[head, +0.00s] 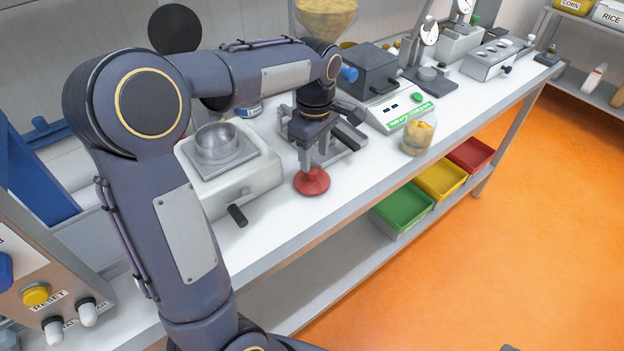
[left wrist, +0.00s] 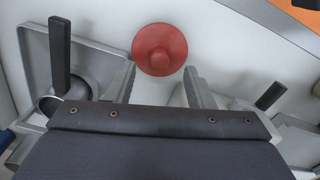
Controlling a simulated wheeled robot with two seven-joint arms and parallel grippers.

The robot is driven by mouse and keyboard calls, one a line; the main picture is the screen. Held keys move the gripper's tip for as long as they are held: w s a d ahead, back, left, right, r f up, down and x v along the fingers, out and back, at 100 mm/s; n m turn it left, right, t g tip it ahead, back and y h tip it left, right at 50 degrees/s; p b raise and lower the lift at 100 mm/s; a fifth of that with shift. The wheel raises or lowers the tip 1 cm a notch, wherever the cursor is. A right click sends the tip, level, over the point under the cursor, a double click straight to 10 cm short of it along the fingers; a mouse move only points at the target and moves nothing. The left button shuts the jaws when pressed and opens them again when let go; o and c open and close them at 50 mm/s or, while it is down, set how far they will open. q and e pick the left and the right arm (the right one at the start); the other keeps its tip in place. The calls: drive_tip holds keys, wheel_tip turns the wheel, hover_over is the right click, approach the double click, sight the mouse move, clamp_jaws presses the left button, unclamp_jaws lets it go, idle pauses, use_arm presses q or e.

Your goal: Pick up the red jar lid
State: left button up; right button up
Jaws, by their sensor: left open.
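The red jar lid (head: 312,181) lies on the white bench top, a round disc with a raised knob in its middle. In the left wrist view the lid (left wrist: 159,50) is at the top centre, just beyond the fingertips. My left gripper (head: 309,166) points down over the lid in the head view, its fingers partly in front of it. In the left wrist view my left gripper (left wrist: 160,72) is open, with a finger on either side and nothing between them. I cannot tell exactly how high the tips are above the lid. My right gripper is not in view.
A white machine with a metal bowl (head: 217,145) and black handle (head: 237,215) stands left of the lid. A green-and-white scale (head: 398,112) and a glass jar with yellow contents (head: 419,137) stand to the right. The bench's front edge is close to the lid.

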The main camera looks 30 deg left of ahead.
sight(313, 170)
use_arm(q)
drive_tip(key=f, duration=0.5)
drive_tip(key=shift+a, duration=0.2)
drive_tip(key=shift+c, duration=0.5)
clamp_jaws()
